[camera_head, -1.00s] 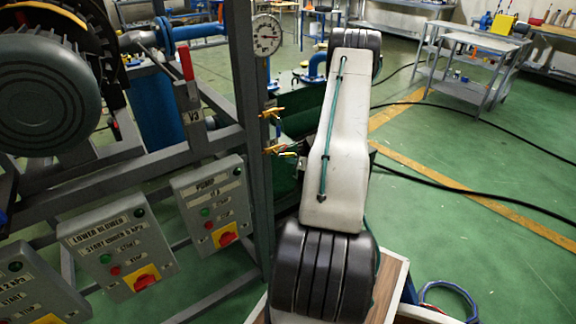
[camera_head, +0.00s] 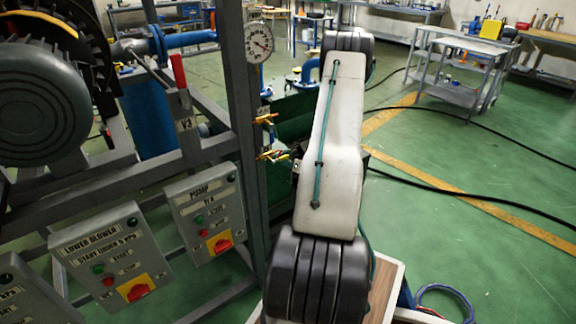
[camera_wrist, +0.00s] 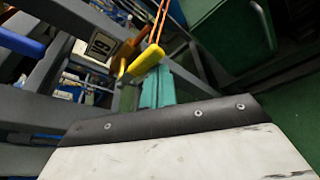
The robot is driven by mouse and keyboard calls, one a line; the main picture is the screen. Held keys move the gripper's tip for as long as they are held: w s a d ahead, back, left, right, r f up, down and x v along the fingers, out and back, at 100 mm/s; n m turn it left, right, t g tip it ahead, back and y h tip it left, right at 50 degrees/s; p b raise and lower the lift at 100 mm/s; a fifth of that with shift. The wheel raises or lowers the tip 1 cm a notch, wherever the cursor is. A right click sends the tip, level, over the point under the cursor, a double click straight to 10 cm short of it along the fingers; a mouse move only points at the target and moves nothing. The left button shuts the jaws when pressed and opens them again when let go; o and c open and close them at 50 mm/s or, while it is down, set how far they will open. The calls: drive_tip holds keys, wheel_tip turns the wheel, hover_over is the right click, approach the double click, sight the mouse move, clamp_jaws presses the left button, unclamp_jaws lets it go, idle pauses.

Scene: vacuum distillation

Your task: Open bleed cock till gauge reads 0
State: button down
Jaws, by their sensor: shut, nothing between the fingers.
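The round white gauge (camera_head: 259,43) is on the grey post; its dark needle points to the lower right, and its numbers are too small to read. Two small yellow-handled cocks sit below it, an upper cock (camera_head: 265,119) and a lower cock (camera_head: 270,156). I cannot tell from labels which is the bleed cock. In the wrist view a yellow lever (camera_wrist: 147,60) lies at the tips of my gripper (camera_wrist: 158,76), with an orange handle (camera_wrist: 125,52) beside it. The teal fingers are shut with nothing between them; contact with the lever is unclear. My arm hides the gripper in the head view.
Control boxes labelled PUMP (camera_head: 205,215) and LOWER BLOWER (camera_head: 112,258) hang on the frame at left. A red-handled V3 valve (camera_head: 179,72) is above. Black hoses (camera_head: 480,205) cross the green floor at right, which is otherwise largely open.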

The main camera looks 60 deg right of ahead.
wheel_tip(320, 180, down, 4)
drive_tip(key=a+v, duration=0.2)
drive_tip(key=v, duration=0.7)
drive_tip(key=shift+r, duration=0.45)
drive_tip(key=shift+s, duration=0.1)
